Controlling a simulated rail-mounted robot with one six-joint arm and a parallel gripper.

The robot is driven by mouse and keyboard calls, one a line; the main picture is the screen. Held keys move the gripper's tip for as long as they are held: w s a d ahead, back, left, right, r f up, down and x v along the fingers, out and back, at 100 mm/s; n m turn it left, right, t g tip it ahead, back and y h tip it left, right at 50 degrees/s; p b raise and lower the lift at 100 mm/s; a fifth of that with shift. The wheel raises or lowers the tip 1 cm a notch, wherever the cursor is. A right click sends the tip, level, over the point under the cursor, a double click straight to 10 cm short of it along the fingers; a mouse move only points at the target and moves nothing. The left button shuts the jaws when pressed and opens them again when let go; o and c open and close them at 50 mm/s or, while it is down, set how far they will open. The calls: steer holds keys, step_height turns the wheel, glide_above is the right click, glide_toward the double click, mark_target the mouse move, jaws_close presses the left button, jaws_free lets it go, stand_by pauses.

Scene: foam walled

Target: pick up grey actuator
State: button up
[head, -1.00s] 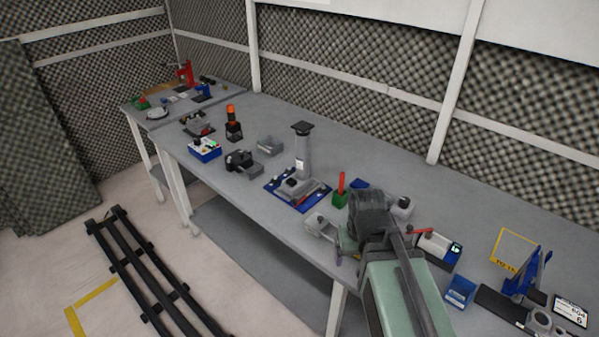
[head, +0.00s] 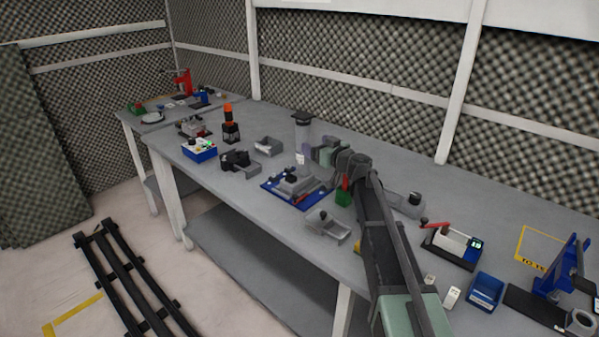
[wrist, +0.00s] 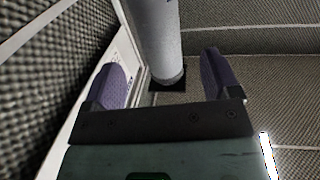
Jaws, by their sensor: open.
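The grey actuator appears to be the upright grey column (head: 302,133) with a flat black top, standing on the bench behind the blue base plate. Its lower part is partly hidden by my gripper and arm. In the wrist view, a smooth grey cylinder (wrist: 157,40) ends at a dark square plate and shows in the gap between my fingers. My gripper (wrist: 162,82) is open, with purple finger pads on either side of the cylinder. I see no contact. In the head view my gripper (head: 308,154) is right at the column.
A blue plate (head: 272,187) with a grey fixture lies in front of the column. A green holder (head: 343,198) with a red item stands close under my arm. A grey bracket (head: 325,226) sits near the front edge.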

mark_target(308, 140)
steer(key=x, duration=0.7)
steer(key=shift+w, duration=0.15)
jaws_close()
